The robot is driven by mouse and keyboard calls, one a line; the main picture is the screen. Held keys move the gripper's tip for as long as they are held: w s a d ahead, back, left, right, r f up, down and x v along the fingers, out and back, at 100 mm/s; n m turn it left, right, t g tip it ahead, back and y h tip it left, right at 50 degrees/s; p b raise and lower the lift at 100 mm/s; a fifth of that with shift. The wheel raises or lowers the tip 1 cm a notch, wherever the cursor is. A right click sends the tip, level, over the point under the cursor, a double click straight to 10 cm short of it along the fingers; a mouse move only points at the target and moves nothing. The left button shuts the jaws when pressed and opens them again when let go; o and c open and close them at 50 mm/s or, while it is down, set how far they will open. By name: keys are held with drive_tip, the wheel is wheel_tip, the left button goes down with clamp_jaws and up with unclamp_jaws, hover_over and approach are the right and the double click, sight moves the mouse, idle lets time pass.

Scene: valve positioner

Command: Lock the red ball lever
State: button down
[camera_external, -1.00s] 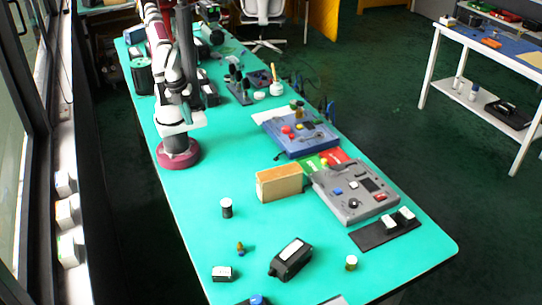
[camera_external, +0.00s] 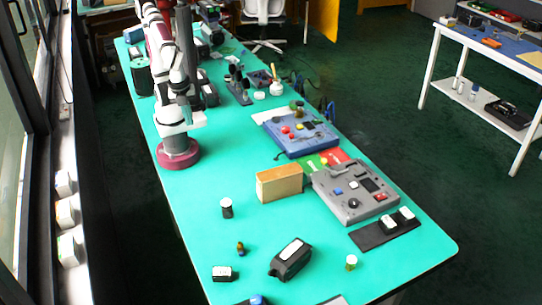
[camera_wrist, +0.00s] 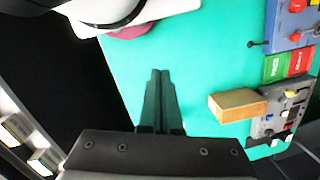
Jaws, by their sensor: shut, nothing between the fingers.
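A blue control panel (camera_external: 300,134) with red knobs (camera_external: 286,130) on top stands past the middle of the green table, right of my arm. In the wrist view, part of the blue panel (camera_wrist: 283,22) shows at the upper right, with a round red knob (camera_wrist: 297,6) at the top edge. My gripper (camera_wrist: 160,74) points over bare green table, left of the wooden block and well apart from the panel. Its fingers are together and empty. In the external view I cannot make the fingers out.
A grey panel (camera_external: 354,190) and a wooden block (camera_external: 279,184) stand nearer than the blue panel. Red and green plates (camera_external: 318,163) lie between the panels. The table (camera_external: 217,172) before my base is clear.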

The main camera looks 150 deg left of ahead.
drive_tip(key=a+f+n+t+h, duration=0.3)
drive_tip(key=a+n+h, duration=0.3)
drive_tip(key=n, duration=0.9)
drive_tip(key=a+f+n+t+h, duration=0.35)
drive_tip(key=a+n, duration=0.35)
drive_tip(key=n, duration=0.9)
drive_tip(key=s+a+n+t+y, duration=0.1)
drive_tip(key=s+a+n+y, duration=0.4)
drive_tip(key=a, duration=0.5)
drive_tip(key=s+a+f+n+t+y, duration=0.1)
drive_tip(key=s+a+n+y, duration=0.4)
drive_tip(key=a, duration=0.5)
drive_tip(key=shift+s+a+f+n+t+y, duration=0.3)
drive_tip(key=shift+s+n+t, duration=0.25)
drive_tip(key=shift+n, duration=0.25)
